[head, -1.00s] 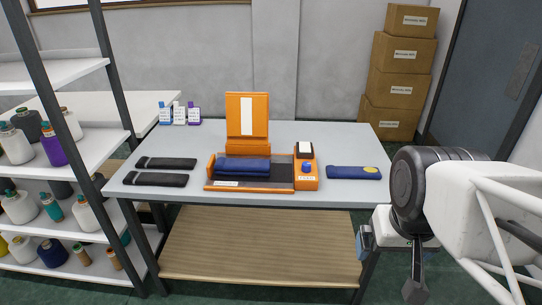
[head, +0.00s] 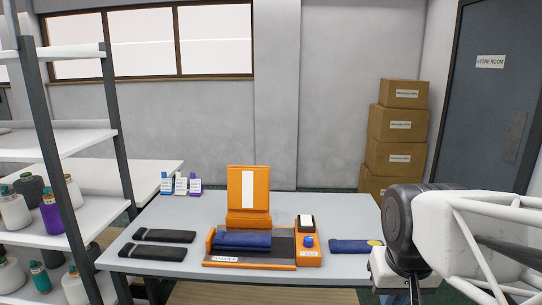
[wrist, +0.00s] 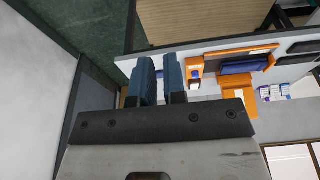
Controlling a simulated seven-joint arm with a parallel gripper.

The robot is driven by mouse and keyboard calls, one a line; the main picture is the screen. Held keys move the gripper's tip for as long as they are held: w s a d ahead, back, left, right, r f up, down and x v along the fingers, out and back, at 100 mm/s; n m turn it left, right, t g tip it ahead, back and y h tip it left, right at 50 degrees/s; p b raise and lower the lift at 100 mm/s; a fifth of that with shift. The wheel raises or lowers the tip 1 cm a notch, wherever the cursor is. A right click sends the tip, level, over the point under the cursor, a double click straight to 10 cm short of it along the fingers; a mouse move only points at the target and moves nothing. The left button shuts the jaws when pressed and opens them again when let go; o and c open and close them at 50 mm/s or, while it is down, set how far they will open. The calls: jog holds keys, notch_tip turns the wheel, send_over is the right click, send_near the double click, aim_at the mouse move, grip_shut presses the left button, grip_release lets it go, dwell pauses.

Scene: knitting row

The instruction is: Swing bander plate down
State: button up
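The orange bander plate (head: 235,190), with a white strip down its face, stands upright at the back of the bander on the table. The bander base (head: 225,260) has a dark bed with orange edges. A folded dark blue textile (head: 242,241) lies on that bed. In the wrist view the plate (wrist: 238,104) shows beyond my fingers, to the right. My gripper (wrist: 159,72) has two blue fingers with a gap between them and nothing in it. It is apart from the bander, off the table's right side. My fingers are not visible in the head view now.
An orange control box (head: 308,258) with a blue button adjoins the bander. Two black folded items (head: 155,252) lie left and a blue one (head: 350,247) right. Small tagged bottles (head: 181,186) stand at the table's back left. A yarn shelf (head: 75,215) is left, stacked boxes (head: 395,140) right.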

jog(key=w+a+r, duration=0.1)
jog(key=w+r, duration=0.2)
jog(key=w, duration=0.3)
jog(key=w+a+r, duration=0.1)
jog(key=w+r, duration=0.2)
jog(key=w, duration=0.4)
jog(key=w+a+r, duration=0.1)
jog(key=w+r, duration=0.2)
jog(key=w, duration=0.4)
jog(key=shift+a, duration=0.25)
grip_shut()
jog(key=w+a+r, duration=0.1)
jog(key=w+a, duration=0.2)
jog(key=w, duration=0.7)
jog(key=w+a+r, duration=0.2)
jog(key=w+a, duration=0.1)
jog(key=w, duration=0.7)
send_over(263, 169)
jog(key=w, duration=0.6)
jog(key=s+x, duration=0.2)
jog(key=x, duration=0.8)
jog(key=shift+s+a+f, duration=0.15)
jog(key=shift+f, duration=0.4)
jog(key=shift+f, duration=0.1)
